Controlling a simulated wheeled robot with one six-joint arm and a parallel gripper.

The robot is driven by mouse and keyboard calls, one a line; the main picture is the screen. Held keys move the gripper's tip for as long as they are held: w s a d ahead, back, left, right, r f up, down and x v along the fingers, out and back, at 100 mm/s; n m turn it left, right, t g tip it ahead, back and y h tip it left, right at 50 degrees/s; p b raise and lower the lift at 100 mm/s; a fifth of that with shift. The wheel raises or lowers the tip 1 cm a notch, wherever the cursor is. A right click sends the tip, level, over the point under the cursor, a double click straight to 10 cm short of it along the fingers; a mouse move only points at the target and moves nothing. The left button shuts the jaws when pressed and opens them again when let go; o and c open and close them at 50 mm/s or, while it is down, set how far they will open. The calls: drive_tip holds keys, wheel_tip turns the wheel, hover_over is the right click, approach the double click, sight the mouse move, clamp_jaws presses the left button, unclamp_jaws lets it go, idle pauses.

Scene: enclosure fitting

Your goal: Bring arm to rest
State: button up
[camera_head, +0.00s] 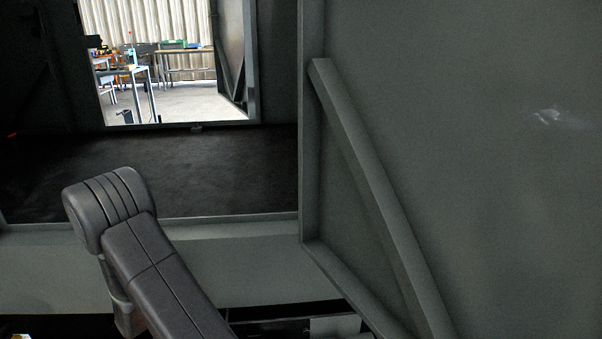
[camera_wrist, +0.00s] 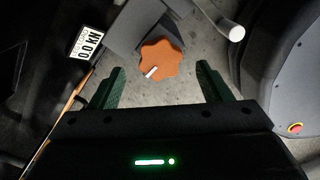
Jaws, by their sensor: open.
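In the wrist view my gripper (camera_wrist: 160,88) is open, with its two dark green fingers set wide apart. Nothing is between the fingers. Beyond the fingertips is an orange lobed knob (camera_wrist: 160,60) with a white mark; it looks apart from both fingers. In the head view a grey link of my arm (camera_head: 150,255) rises from the lower edge at the left. My gripper does not show in the head view.
A large grey panel with a diagonal brace (camera_head: 375,200) fills the right of the head view. A dark floor (camera_head: 200,170) leads to an opening onto a bright room with tables (camera_head: 185,55). The wrist view shows a "0.0 KN" display (camera_wrist: 89,42) and a white-ended rod (camera_wrist: 232,31).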

wheel_tip(320, 180, up, 11)
drive_tip(key=p, duration=0.3)
wheel_tip(320, 180, down, 14)
drive_tip(key=b, duration=0.5)
drive_tip(key=shift+f, duration=0.2)
drive_tip(key=m, duration=1)
drive_tip(key=shift+m+p, duration=0.4)
drive_tip(key=m, duration=0.5)
drive_tip(key=shift+m, duration=0.3)
drive_tip(key=shift+m+p, duration=0.5)
drive_tip(key=shift+m, duration=2)
drive_tip(key=shift+d+r, duration=0.1)
drive_tip(key=shift+r, duration=0.05)
